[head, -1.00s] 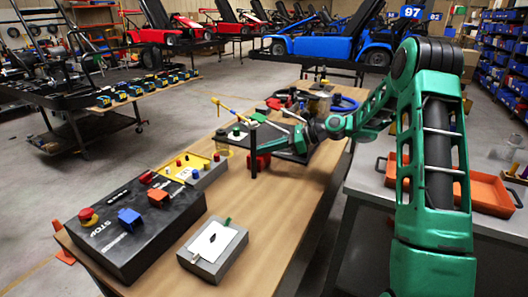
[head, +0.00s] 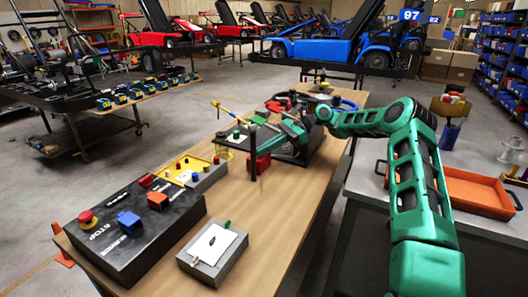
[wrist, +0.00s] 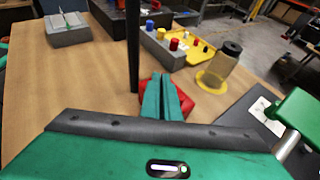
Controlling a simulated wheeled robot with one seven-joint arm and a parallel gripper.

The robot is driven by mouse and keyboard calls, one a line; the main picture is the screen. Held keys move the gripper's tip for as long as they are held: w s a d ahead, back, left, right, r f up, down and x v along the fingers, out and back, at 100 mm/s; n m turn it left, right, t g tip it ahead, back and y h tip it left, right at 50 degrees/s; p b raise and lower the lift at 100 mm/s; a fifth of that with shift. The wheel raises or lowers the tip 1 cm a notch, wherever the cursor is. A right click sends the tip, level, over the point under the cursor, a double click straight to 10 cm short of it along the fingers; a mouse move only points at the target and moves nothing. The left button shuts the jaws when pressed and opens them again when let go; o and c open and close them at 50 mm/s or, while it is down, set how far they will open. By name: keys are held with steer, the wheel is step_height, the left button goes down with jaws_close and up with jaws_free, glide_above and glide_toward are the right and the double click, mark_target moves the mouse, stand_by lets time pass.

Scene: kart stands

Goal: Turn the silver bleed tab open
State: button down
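I cannot make out the silver bleed tab with certainty. A short silver cylinder (wrist: 287,146) under a green block (wrist: 301,112) shows close at the right edge of the wrist view, over a dark plate. My gripper (wrist: 163,94) has its two green fingers side by side, with nothing visible between them. They point past a black post (wrist: 132,45) and overlap a red block (wrist: 186,103) in the picture; contact cannot be told. In the head view my gripper (head: 268,123) is over the workbench's far half, near the post (head: 253,155) and red block (head: 263,163).
A clear amber cylinder (wrist: 222,62) on a yellow base stands beyond the fingers. The front right bench top is clear.

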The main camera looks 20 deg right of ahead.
steer(key=shift+w+d+r, duration=0.1)
steer(key=shift+w+d, duration=0.05)
steer(key=shift+w, duration=0.15)
stand_by(0.4)
steer(key=c, duration=2.1)
jaws_free()
steer(key=shift+o, duration=0.4)
steer(key=shift+s, duration=0.1)
